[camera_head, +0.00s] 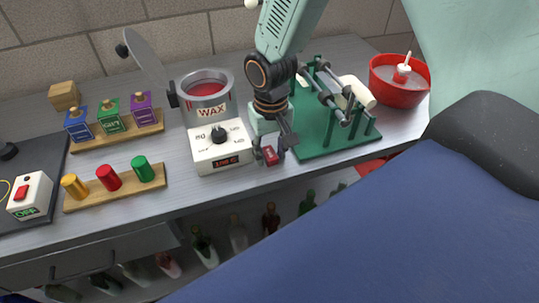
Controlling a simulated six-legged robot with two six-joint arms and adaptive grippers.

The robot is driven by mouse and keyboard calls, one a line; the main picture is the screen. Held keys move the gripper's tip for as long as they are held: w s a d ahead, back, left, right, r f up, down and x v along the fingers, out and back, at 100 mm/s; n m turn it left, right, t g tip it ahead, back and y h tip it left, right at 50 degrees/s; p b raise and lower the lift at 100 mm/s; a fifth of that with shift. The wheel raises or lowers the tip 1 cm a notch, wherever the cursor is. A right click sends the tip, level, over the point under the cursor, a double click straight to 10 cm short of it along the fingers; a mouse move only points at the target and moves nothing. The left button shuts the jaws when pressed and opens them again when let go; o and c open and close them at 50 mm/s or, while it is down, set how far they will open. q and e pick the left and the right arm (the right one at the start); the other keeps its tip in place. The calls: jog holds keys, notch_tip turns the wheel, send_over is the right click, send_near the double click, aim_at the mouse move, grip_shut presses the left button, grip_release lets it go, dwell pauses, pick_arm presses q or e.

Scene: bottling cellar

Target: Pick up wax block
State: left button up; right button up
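A small dark red block (270,156), which looks like the wax block, is near the front edge of the bench, just right of the white wax heater. My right gripper (271,147) reaches down over it from above. Its dark fingers are on either side of the block or very close to it. At this size I cannot tell whether they touch it, or whether the block rests on the bench or is lifted. My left gripper is not in view.
The heater (222,157) carries a pot (207,106) of red wax with its lid raised. A green rack (328,142) stands close right, and a red bowl (399,95) beyond. Wooden trays (117,137) (116,191) hold coloured pieces at left. Bottles stand below the bench.

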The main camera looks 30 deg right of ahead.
jog(key=shift+w+f, duration=0.1)
jog(key=shift+w, duration=0.05)
jog(key=c, duration=0.4)
jog(key=shift+c, duration=1.2)
